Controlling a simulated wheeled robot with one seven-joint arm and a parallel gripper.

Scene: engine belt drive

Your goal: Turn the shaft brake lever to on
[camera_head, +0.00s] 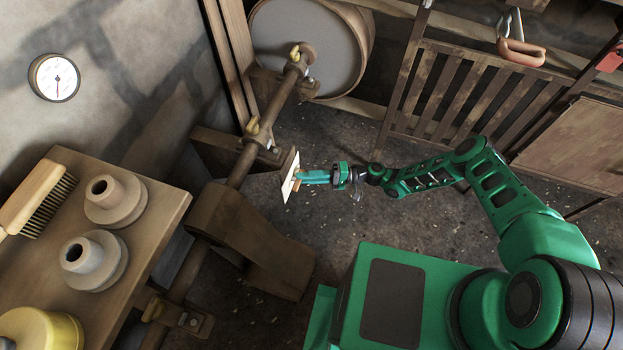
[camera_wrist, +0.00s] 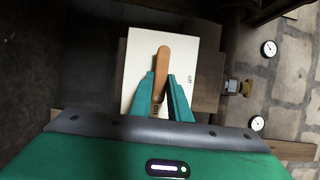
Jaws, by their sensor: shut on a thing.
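The shaft brake lever (camera_wrist: 163,55) is an orange-brown handle on a cream plate (camera_wrist: 135,50) in the wrist view. The plate has "off" printed at its right side and a partly covered label, apparently "on", low between my fingers. The lever runs nearly up and down in that view, its lower part between the teal fingers of my gripper (camera_wrist: 161,76), which are shut on it. In the head view the plate (camera_head: 288,172) stands on edge beside the shaft, with my gripper (camera_head: 302,178) at its right face. The lever is mostly hidden there by the fingers.
A long shaft (camera_head: 240,165) with bearings and yellow-capped fittings runs behind the plate. A wooden bench (camera_head: 150,225) with pale pulleys (camera_head: 115,198) and a brush (camera_head: 38,200) is at left. A slatted wooden gate (camera_head: 465,95) stands at the back. Open floor lies below my arm.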

